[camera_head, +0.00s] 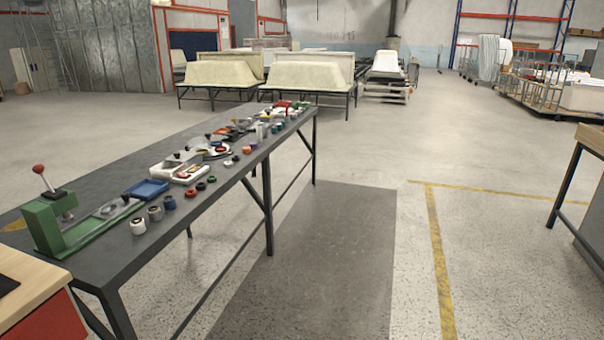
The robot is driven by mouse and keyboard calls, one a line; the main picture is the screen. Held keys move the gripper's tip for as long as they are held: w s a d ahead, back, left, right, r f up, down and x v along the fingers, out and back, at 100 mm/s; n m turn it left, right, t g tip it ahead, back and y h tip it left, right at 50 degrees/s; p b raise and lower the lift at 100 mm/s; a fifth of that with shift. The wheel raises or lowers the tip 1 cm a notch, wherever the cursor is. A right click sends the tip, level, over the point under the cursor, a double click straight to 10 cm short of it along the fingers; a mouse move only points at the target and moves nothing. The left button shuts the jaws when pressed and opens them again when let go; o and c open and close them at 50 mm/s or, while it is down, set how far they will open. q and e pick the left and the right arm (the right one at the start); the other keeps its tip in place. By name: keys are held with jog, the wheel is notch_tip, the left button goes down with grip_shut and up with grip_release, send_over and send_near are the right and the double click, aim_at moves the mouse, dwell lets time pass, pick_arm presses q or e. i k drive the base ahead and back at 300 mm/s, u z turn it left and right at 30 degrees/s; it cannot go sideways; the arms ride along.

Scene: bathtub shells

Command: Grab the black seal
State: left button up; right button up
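A long dark table (140,258) runs from the lower left towards the back. Small round pieces lie along its right edge. Neither of my grippers shows in the head view.
A green hand press (48,226) stands at the table's near end. A blue tray (146,189) and a white tray (186,176) lie mid-table. A wooden-topped cabinet (40,285) is at lower left, another table (590,137) at right. The floor between is clear.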

aim_at(201, 186)
jog(key=z, duration=0.5)
jog(key=i, duration=1.5)
jog(key=u, duration=0.85)
jog(key=i, duration=0.95)
jog(key=u, duration=1.15)
